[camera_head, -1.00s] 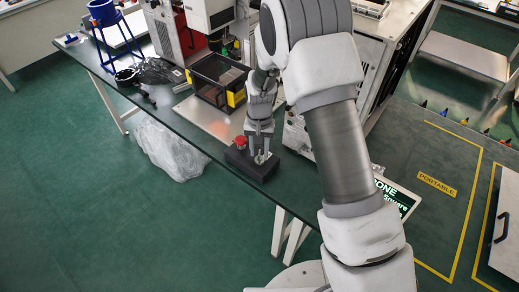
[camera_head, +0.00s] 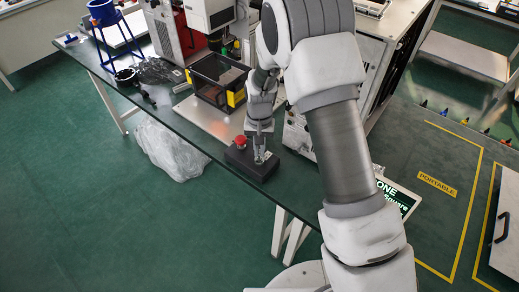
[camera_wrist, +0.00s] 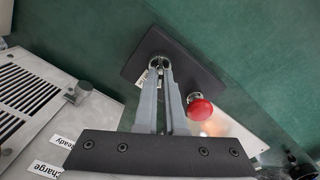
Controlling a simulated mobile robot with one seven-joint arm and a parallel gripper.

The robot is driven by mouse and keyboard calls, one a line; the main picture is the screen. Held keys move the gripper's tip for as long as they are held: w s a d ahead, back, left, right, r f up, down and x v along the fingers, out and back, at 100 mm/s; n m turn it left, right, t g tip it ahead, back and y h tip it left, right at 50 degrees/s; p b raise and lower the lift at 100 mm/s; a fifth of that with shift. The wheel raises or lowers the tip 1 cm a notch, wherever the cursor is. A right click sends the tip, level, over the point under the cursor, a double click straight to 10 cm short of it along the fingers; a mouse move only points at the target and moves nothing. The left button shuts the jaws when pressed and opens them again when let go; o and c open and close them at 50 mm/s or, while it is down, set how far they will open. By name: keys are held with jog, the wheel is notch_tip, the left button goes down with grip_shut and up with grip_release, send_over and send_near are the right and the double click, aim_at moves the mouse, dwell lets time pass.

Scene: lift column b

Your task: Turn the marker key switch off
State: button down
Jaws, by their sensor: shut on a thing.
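The key switch (camera_wrist: 159,64) sits on a dark box (camera_wrist: 165,41), seen in the wrist view as a round metal ring at my fingertips. A small white label lies beside it. The box also shows in the head view (camera_head: 240,165) on the table edge, with a red mushroom button (camera_head: 240,142) on its top. In the wrist view the red button (camera_wrist: 199,107) is to the right of my fingers. My gripper (camera_head: 259,158) points down at the box, its fingers shut on the key at the switch. The fingers hide most of the key, and its turned position cannot be told.
A blue stand (camera_head: 103,15) and black bags are at the far left. A grey cabinet stands right of my gripper. Green floor is open at the left.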

jog(key=n+b, duration=0.2)
jog(key=n, duration=0.9)
jog(key=shift+n, duration=0.3)
dwell(0.3)
jog(key=c, duration=1)
grip_release()
notch_tip(320, 180, up, 17)
jog(key=shift+r+p, duration=0.2)
jog(key=shift+p, duration=0.2)
